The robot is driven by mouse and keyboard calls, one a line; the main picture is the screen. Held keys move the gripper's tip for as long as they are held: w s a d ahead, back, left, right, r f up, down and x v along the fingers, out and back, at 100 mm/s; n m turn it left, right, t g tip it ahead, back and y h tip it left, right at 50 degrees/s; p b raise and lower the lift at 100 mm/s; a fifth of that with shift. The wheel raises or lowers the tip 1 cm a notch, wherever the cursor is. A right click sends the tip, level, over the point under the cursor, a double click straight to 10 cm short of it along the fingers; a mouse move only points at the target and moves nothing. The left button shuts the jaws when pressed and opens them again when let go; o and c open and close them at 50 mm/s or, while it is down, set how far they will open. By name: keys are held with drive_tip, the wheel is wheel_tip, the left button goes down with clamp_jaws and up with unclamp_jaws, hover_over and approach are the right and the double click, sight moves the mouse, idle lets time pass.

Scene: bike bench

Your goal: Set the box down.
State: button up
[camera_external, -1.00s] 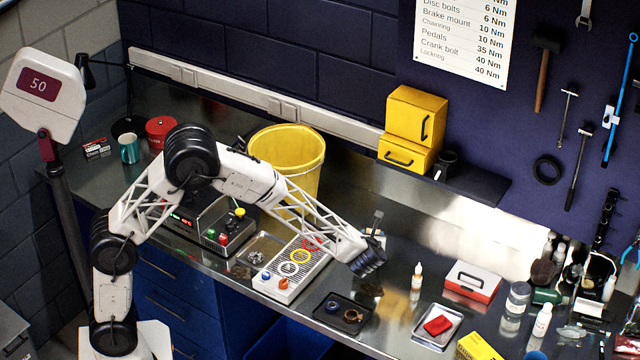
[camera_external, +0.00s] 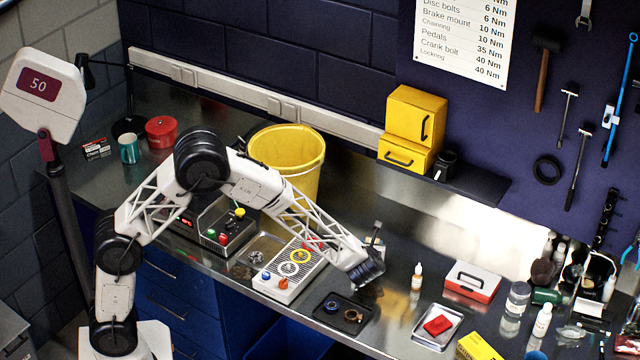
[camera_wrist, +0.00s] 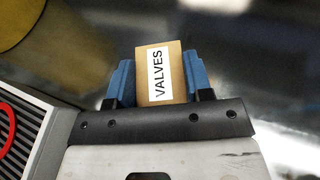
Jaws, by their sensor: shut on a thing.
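The box is a small tan carton with a white label reading "VALVES" (camera_wrist: 168,76), seen in the wrist view. My gripper (camera_wrist: 158,82) is shut on it, with one blue finger on each side. In the external view my gripper (camera_external: 370,262) hangs over the metal bench, to the right of the perforated control panel. The box is mostly hidden there behind the wrist. I cannot tell from these views whether the box touches the bench.
A yellow bucket (camera_external: 300,150) stands behind my forearm. A black tray (camera_external: 330,318) with small rings lies in front of my gripper. A white dropper bottle (camera_external: 417,277), a red-and-white case (camera_external: 472,281) and a metal tray with a red item (camera_external: 452,318) stand to the right.

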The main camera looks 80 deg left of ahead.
drive_tip(key=shift+f, duration=0.15)
drive_tip(key=o, duration=0.9)
drive_tip(key=shift+o, duration=0.2)
drive_tip(key=shift+d+r, duration=0.1)
drive_tip(key=shift+r, duration=0.1)
drive_tip(key=v, duration=1.1)
drive_tip(key=shift+s+d+r, duration=0.1)
drive_tip(key=shift+s+d, duration=0.1)
drive_tip(key=shift+d, duration=0.1)
